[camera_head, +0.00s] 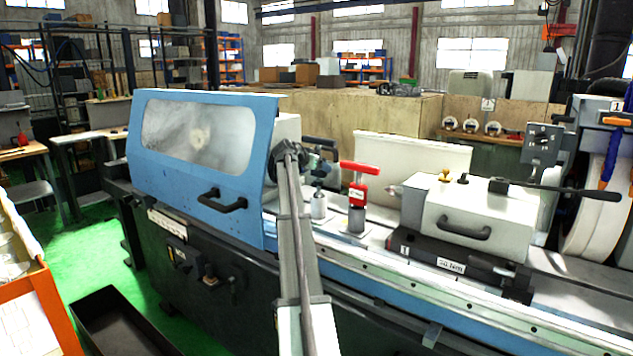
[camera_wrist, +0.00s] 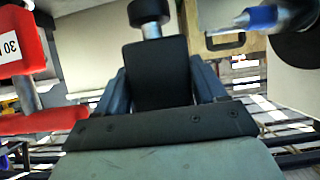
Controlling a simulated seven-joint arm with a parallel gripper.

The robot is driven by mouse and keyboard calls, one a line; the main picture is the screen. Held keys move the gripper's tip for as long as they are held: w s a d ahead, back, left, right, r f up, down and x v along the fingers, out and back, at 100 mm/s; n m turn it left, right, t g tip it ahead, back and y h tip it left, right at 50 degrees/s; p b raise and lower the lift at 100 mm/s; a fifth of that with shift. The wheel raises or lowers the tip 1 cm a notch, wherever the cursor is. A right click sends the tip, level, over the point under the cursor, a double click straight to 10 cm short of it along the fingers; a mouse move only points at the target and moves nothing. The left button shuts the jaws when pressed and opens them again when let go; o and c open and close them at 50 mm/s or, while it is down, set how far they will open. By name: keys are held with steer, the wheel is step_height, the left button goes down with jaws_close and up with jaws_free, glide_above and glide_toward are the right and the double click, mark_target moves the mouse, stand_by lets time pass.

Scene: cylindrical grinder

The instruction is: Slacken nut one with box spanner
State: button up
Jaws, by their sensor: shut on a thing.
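My gripper (camera_head: 316,166) is at the machine bed, just right of the blue guard. In the wrist view its two blue-grey fingers (camera_wrist: 158,78) are shut on the sides of a black block-shaped grip, apparently the box spanner (camera_wrist: 155,62). A short silver stem and a round black cap show beyond the grip. In the head view, a dark bar (camera_head: 320,141) shows at the gripper and a pale cylinder (camera_head: 318,206) stands below it. My arm and gripper hide much of the tool. I cannot make out nut one or whether the spanner sits on it.
A red T-handled tool (camera_head: 359,182) stands close to the right of my gripper; its red body (camera_wrist: 22,45) fills the wrist view's left edge. The blue guard (camera_head: 262,170) is close on the left. A white tailstock housing (camera_head: 470,215) stands further right on the bed.

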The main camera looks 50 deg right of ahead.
steer(key=shift+r, duration=1.4)
steer(key=shift+a, duration=0.5)
steer(key=a, duration=0.8)
steer(key=s, duration=3.8)
steer(key=shift+d+n+t, duration=0.15)
steer(key=shift+n+t, duration=0.15)
